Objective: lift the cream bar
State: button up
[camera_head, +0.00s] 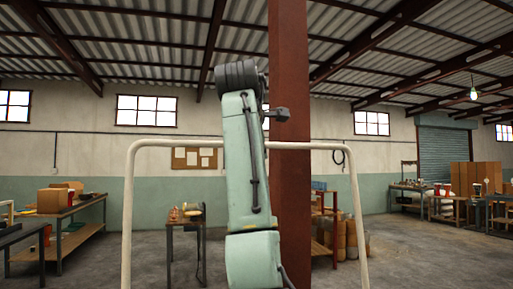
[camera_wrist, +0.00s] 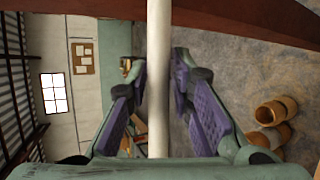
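The cream bar (camera_head: 170,143) is the level top of a pale tubular frame with rounded corners and two upright legs. In the head view its middle is hidden behind my green arm. In the wrist view the bar (camera_wrist: 158,85) runs from the top edge down to the gripper's palm. My gripper (camera_wrist: 159,62) has its two purple-padded fingers apart, one on each side of the bar. Narrow gaps seem to show beside the bar, and I cannot make out firm contact. In the head view my fingers are not clearly visible.
A rust-red pillar (camera_head: 289,200) stands close behind the bar. A small table (camera_head: 187,223) with drum parts is beyond the frame, and a workbench (camera_head: 75,212) is at left. Barrel-like wooden shells (camera_wrist: 272,112) stand on the floor. Open floor lies at right.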

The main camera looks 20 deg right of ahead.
jog(key=shift+o, duration=1.2)
jog(key=v, duration=1.2)
jog(key=shift+r, duration=0.1)
